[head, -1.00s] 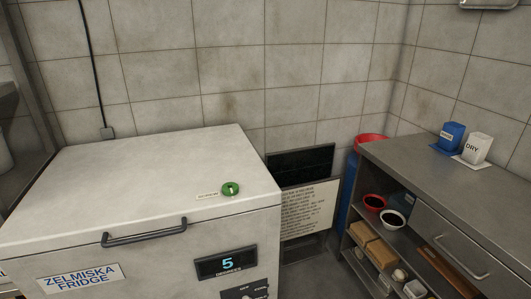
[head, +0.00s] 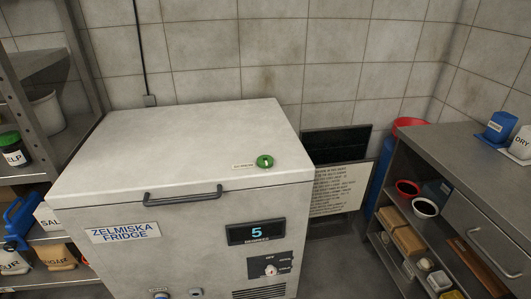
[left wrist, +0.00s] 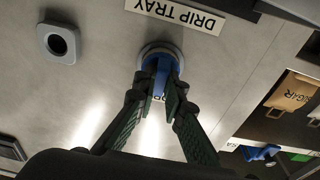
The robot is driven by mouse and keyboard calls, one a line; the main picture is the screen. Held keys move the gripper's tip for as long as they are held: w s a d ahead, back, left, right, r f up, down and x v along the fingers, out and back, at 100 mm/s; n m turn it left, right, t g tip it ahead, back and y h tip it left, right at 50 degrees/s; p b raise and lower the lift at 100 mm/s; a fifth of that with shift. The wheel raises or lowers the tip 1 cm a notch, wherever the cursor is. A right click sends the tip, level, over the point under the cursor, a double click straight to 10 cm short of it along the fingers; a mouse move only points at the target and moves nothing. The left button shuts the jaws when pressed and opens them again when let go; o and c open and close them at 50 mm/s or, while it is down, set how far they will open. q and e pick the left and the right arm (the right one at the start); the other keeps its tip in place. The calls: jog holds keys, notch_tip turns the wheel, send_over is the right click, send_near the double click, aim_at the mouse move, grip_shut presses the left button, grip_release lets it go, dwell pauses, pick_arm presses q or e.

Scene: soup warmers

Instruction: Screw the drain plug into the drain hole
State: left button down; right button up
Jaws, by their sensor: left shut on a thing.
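In the left wrist view, which appears upside down, my left gripper (left wrist: 160,92) is shut on a blue drain plug (left wrist: 161,68). The plug sits at a round metal ring on the pale fridge front; I cannot tell how deep it is. A grey squarish fitting with a dark round hole (left wrist: 58,43) is beside it, empty. In the head view the blue plug (head: 160,294) and the grey fitting (head: 196,292) show at the bottom edge of the fridge front. The left gripper is not seen in the head view, and the right gripper is in neither view.
The fridge (head: 180,150) has a handle (head: 183,196) and a green round item (head: 265,161) on its lid. A shelf (head: 75,135) with containers stands at left, with a blue jug (head: 20,222). A metal counter (head: 445,150) is at right. An inverted DRIP TRAY label (left wrist: 178,15) shows close by.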

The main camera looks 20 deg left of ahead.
pick_arm(q)
jog(key=c, duration=1.9)
grip_release()
jog(key=shift+w+a+r, duration=0.1)
jog(key=shift+w+r, duration=0.1)
jog(key=shift+c, duration=0.2)
jog(key=shift+s+f, duration=0.1)
jog(key=shift+s, duration=0.05)
jog(key=r+p+v, duration=0.1)
jog(key=p+v, duration=0.1)
jog(key=v, duration=0.7)
jog(key=shift+f, duration=0.25)
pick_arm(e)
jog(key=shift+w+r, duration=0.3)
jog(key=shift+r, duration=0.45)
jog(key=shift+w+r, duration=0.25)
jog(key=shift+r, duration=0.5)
